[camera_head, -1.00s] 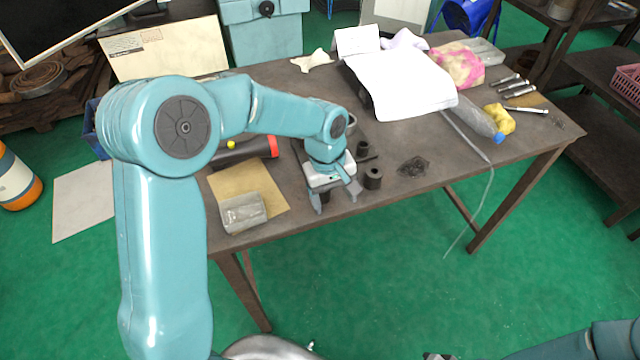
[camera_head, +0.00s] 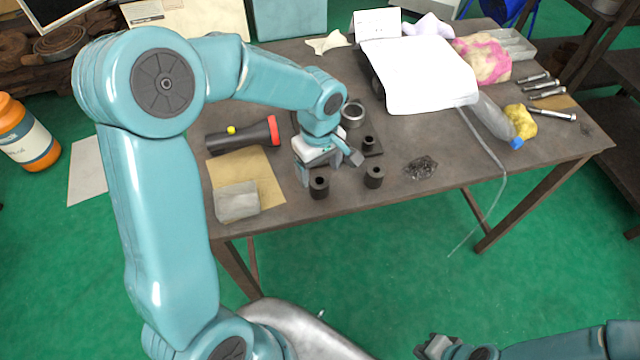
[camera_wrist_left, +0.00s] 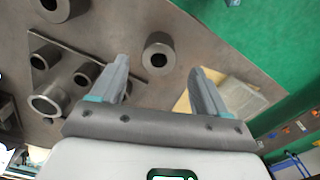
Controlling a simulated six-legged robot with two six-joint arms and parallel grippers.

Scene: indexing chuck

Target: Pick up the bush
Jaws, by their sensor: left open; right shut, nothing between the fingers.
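Two dark hollow cylindrical bushes stand upright near the table's front edge. The left bush (camera_head: 319,187) is just in front of my left gripper (camera_head: 329,168), and the right bush (camera_head: 374,177) stands to its right. In the left wrist view, the left bush (camera_wrist_left: 158,55) shows beyond and between the spread fingers of my left gripper (camera_wrist_left: 161,76), with nothing held. The right bush (camera_wrist_left: 58,8) is at the upper left there. My right gripper (camera_head: 436,347) is shut and empty at the bottom of the head view, away from the table.
The front table strip between bushes and pile is bare.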

